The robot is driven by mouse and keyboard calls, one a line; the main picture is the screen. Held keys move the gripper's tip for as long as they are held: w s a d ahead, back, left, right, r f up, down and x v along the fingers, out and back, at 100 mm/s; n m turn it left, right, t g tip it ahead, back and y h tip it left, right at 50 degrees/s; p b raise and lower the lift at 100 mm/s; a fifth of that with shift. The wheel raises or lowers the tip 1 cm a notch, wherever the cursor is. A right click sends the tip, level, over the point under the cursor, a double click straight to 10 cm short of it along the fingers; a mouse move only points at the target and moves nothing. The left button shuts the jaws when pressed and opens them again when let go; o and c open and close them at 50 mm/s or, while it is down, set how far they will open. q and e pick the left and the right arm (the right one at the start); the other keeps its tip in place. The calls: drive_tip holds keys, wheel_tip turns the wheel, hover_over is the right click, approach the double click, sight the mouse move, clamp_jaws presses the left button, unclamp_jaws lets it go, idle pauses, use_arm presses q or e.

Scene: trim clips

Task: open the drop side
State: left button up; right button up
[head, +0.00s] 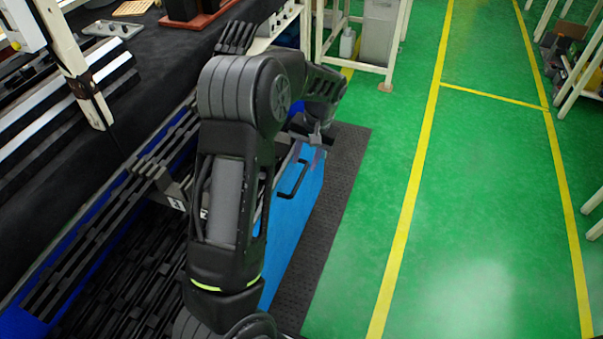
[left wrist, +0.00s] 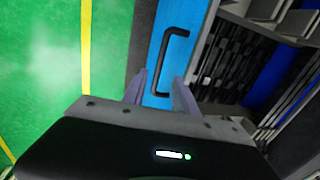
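The drop side is a blue panel (head: 302,195) with a black bar handle (head: 293,180) on its face. It closes off the side of a crate of black trim clips (head: 120,265); my arm covers part of both. My right gripper is not in view.
A dark mat (head: 335,190) lies beside the panel on the green floor (head: 470,210), which is clear to the right with yellow lines. A black-covered workbench (head: 150,60) stands at the left. A cream-framed rack (head: 385,40) stands beyond the gripper.

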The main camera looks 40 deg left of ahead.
sight(300, 178)
use_arm(q)
drive_tip(key=f, duration=0.4)
drive_tip(key=a+f, duration=0.1)
drive_tip(key=f, duration=0.1)
drive_tip(key=shift+s+a+f+p, duration=0.1)
drive_tip(key=shift+s+f+p, duration=0.05)
drive_tip(key=shift+f+p, duration=0.2)
drive_tip(key=shift+c, duration=0.3)
clamp_jaws()
idle(0.8)
